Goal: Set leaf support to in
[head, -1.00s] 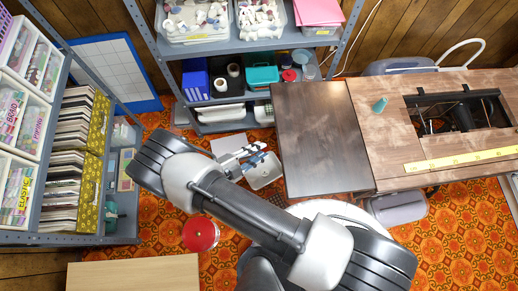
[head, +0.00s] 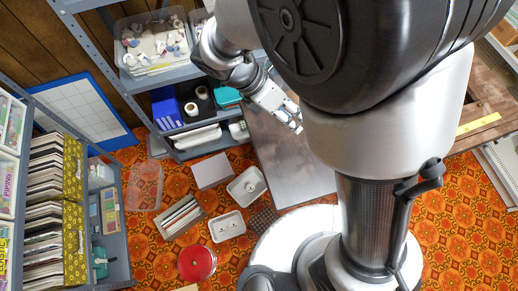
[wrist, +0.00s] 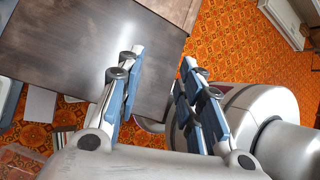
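The dark brown table leaf (head: 285,170) extends from the left side of the sewing table (head: 487,112) and looks level. It also shows in the wrist view (wrist: 75,40), with the lighter tabletop (wrist: 178,8) beyond it. I cannot make out the leaf support in any view. The leaf and my arm hide the space under the leaf. My gripper (head: 293,118) appears over the leaf in the head view. In the wrist view my gripper (wrist: 160,80) is open and empty, its two fingers wide apart across the leaf's edge. I cannot tell whether it touches the leaf.
My arm covers much of the sewing table. A yellow ruler (head: 480,124) lies on it. A metal shelf (head: 150,70) stands behind, with bins and blue folders. White trays (head: 228,226) and a red round tin (head: 197,263) are on the patterned floor left of the leaf.

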